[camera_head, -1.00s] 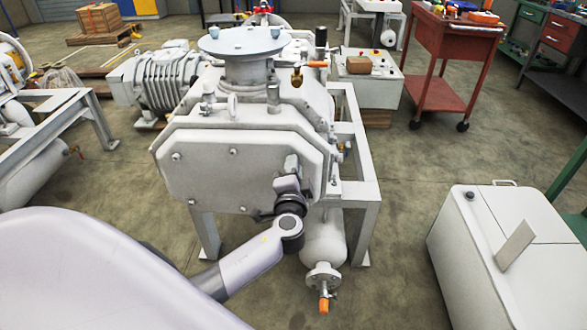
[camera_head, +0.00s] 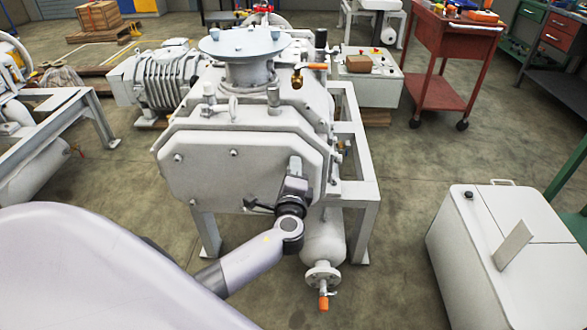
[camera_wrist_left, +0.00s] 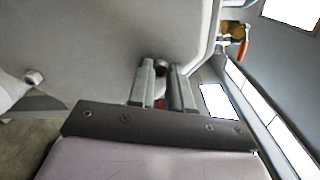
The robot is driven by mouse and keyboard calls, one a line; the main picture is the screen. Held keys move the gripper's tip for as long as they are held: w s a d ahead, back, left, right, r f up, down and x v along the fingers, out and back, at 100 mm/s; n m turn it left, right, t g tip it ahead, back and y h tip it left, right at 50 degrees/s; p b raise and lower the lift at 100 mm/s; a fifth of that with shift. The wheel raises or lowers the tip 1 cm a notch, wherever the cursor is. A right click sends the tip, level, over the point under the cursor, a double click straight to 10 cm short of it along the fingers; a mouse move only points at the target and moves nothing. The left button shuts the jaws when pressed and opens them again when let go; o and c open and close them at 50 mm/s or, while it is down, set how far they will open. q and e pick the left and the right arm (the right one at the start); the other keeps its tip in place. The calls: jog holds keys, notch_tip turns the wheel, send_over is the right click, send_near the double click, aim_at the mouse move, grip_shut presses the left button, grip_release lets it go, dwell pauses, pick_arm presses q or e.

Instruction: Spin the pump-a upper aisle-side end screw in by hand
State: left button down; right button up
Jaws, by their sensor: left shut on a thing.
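The pump (camera_head: 250,120) stands on a grey frame, its end cover (camera_head: 225,175) facing me. My left gripper (camera_head: 295,166) reaches the upper right part of this cover and hides the screw there in the head view. In the left wrist view the same gripper (camera_wrist_left: 164,82) has its two fingers close together, with a dark round screw head (camera_wrist_left: 161,68) between their tips. The fingers are shut on this screw. How deep it sits is hidden. My right gripper is in neither view.
Other cover screws (camera_head: 233,152) show to the left of my gripper. A brass valve with an orange handle (camera_head: 314,67) stands above. A white cylinder (camera_head: 322,238) hangs below right. A white cabinet (camera_head: 510,250) stands at right, with clear floor between.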

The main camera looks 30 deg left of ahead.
pick_arm(q)
jog(key=shift+d+f, duration=0.1)
jog(key=shift+f, duration=0.05)
jog(key=c, duration=1)
grip_release()
jog(key=shift+c, duration=0.2)
jog(key=v, duration=0.7)
jog(key=shift+s, duration=0.2)
